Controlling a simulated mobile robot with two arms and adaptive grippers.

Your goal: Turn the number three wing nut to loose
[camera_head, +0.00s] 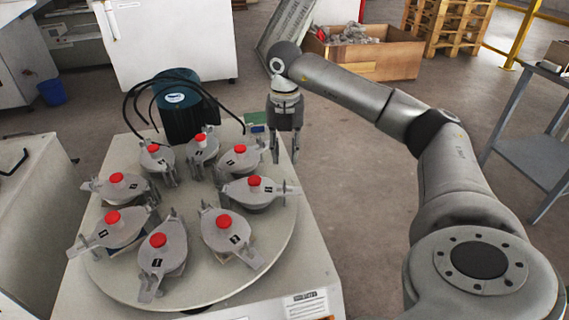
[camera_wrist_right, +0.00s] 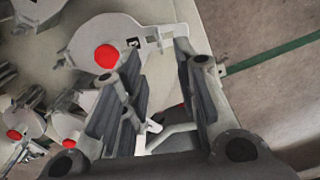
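My right gripper (camera_head: 285,160) hangs fingers-down just beyond the plate's back-right edge. In the right wrist view the gripper (camera_wrist_right: 157,56) is open, with a gap between its fingers. A unit (camera_wrist_right: 88,38) lies beyond the left finger, and a pale metal part shows between the fingers. My left gripper is out of view.
A dark green motor-like cylinder (camera_head: 187,112) with black hoses stands behind the ring. A wooden crate (camera_head: 395,62) of grey parts and pallets (camera_head: 445,25) are at the back. A grey table (camera_head: 535,140) is at the right. Floor right of the plate is clear.

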